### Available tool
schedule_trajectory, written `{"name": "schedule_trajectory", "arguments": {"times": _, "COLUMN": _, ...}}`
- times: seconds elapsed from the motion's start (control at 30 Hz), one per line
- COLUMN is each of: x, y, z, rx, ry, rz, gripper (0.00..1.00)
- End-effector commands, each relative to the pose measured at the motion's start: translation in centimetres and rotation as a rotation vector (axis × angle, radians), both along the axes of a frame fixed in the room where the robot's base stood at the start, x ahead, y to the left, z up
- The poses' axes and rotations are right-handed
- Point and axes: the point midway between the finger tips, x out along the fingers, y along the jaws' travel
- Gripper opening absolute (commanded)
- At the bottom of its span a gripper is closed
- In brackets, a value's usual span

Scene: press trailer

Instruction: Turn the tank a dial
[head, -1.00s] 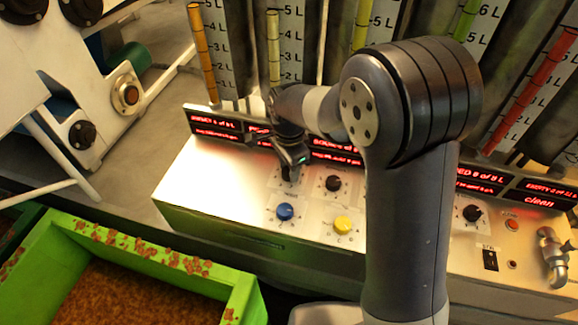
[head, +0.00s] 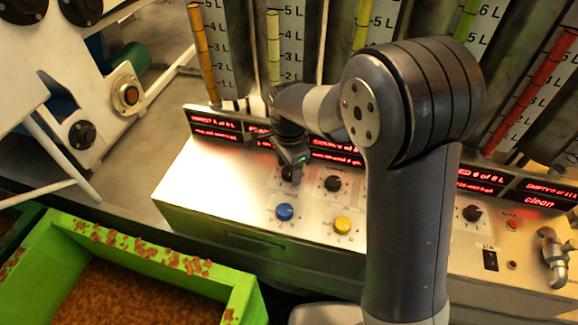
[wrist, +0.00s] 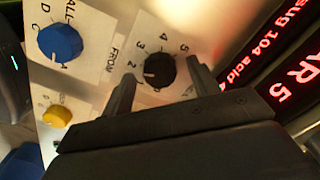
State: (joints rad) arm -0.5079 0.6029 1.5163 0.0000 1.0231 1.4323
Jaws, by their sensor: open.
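A black dial (wrist: 160,71) on a white plate with numbers around it lies between my gripper's fingers in the wrist view, its white mark toward the 2. The word FROM is printed beside it. In the head view my gripper (head: 291,170) is low over this dial and mostly hides it. My gripper (wrist: 162,78) is open, with one finger on each side of the dial; I cannot tell whether they touch it. No label in view clearly reads tank A.
A blue knob (head: 285,211) and a yellow knob (head: 342,225) sit in front of the dial. Another black dial (head: 333,184) is just to its right. Red displays (head: 335,152) and upright tubes stand behind. A green crate (head: 243,293) is at the lower left.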

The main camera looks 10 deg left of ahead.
Motion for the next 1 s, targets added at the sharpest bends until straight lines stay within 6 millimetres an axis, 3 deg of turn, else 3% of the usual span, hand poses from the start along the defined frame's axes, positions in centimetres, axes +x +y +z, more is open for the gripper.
{"name": "schedule_trajectory", "arguments": {"times": 0.5, "x": 0.1, "y": 0.0, "z": 9.0, "rx": 0.002, "ry": -0.005, "rz": 0.0, "gripper": 0.58}}
{"name": "schedule_trajectory", "arguments": {"times": 0.7, "x": 0.0, "y": 0.0, "z": 10.5, "rx": 0.001, "ry": -0.002, "rz": 0.0, "gripper": 0.58}}
{"name": "schedule_trajectory", "arguments": {"times": 1.0, "x": 0.0, "y": 0.0, "z": 10.6, "rx": 0.001, "ry": -0.001, "rz": 0.0, "gripper": 0.58}}
